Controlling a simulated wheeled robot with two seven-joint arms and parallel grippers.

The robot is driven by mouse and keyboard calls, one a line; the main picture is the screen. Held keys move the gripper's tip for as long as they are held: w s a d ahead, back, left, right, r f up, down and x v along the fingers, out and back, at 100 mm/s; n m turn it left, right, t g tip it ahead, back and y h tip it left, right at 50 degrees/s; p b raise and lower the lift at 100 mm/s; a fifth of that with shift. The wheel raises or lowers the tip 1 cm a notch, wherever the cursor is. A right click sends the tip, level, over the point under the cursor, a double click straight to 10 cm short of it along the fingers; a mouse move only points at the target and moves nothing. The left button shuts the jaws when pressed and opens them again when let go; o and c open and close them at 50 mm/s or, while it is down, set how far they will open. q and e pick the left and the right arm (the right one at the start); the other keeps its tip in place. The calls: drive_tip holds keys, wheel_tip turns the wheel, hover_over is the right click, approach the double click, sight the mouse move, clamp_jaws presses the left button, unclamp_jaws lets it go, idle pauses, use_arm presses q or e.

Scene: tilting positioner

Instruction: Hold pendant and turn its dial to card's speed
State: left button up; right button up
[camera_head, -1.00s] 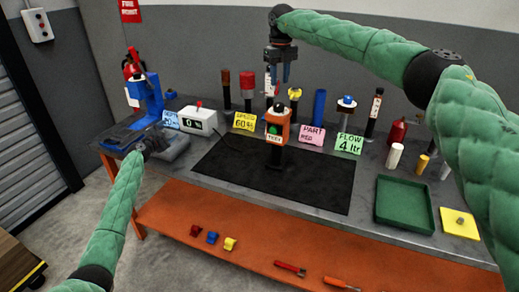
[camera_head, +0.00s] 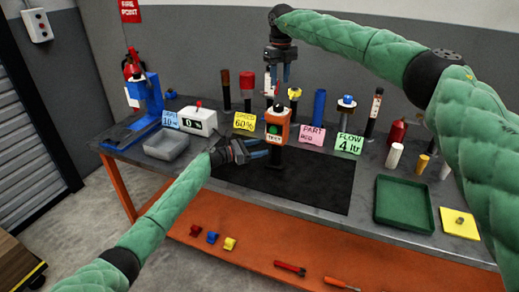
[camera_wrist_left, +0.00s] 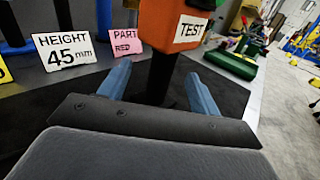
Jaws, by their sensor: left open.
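The pendant (camera_head: 277,127) is an orange box with a green button and a TEST label, upright on a dark stem on the black mat (camera_head: 310,185). A small dark part on its top may be the dial; its setting is too small to read. The yellow card (camera_head: 244,122) reads SPEED 60%. My left gripper (camera_head: 262,149) is open at the stem, below the box. In the left wrist view, its fingers (camera_wrist_left: 158,92) stand apart either side of the dark stem, not visibly gripping it. My right gripper (camera_head: 280,72) hangs open and empty above the pendant.
Other cards are the pink PART RED (camera_head: 312,135), the green FLOW 4 ltr (camera_head: 348,145) and the white HEIGHT 45 mm (camera_wrist_left: 64,49). Several upright tools stand behind. A grey tray (camera_head: 166,146) is left and a green tray (camera_head: 403,203) right. The front mat is clear.

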sight(278, 145)
use_arm(q)
drive_tip(key=shift+s+x, duration=0.2)
drive_tip(key=shift+x, duration=1.9)
drive_tip(key=shift+s+x, duration=0.15)
drive_tip(key=shift+x, duration=1.9)
drive_tip(key=shift+d, duration=0.15)
